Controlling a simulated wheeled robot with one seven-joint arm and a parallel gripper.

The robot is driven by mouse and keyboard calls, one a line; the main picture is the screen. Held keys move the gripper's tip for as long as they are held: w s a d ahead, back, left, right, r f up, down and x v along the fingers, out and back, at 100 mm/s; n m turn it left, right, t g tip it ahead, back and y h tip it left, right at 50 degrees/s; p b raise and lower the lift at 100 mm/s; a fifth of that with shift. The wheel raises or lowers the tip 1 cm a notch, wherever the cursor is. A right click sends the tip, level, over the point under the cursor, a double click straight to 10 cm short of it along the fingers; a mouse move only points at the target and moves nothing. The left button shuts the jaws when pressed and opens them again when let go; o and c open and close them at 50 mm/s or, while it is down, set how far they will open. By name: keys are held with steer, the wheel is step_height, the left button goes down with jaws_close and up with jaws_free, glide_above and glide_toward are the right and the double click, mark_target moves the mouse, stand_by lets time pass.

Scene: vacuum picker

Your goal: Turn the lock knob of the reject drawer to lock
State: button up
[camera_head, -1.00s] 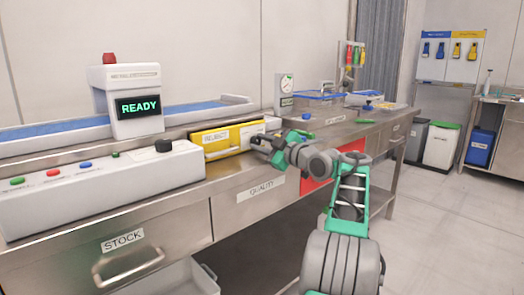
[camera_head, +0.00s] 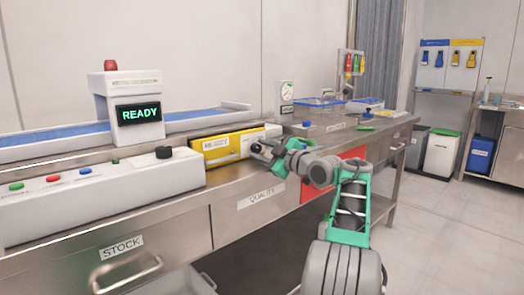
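The yellow reject drawer (camera_head: 222,147) sits in the housing on the bench, its white label and handle bar facing me. It looks closed or nearly so. My gripper (camera_head: 257,152) is at the drawer's right end, in front of the pale panel (camera_head: 272,130) beside the yellow front. The lock knob cannot be made out; the gripper may be covering it. The fingertips are small and dark, and I cannot tell whether they are open or shut or touching anything.
A control box with coloured buttons and a black knob (camera_head: 164,152) stands left of the drawer. The READY display (camera_head: 139,112) is behind it. Below are the QUALITY drawer (camera_head: 245,208), a red panel (camera_head: 318,188) and the STOCK drawer (camera_head: 130,262).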

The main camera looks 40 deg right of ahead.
steer(key=s+p, duration=0.1)
steer(key=s, duration=0.6)
steer(key=shift+s+d, duration=0.15)
steer(key=shift+s, duration=0.25)
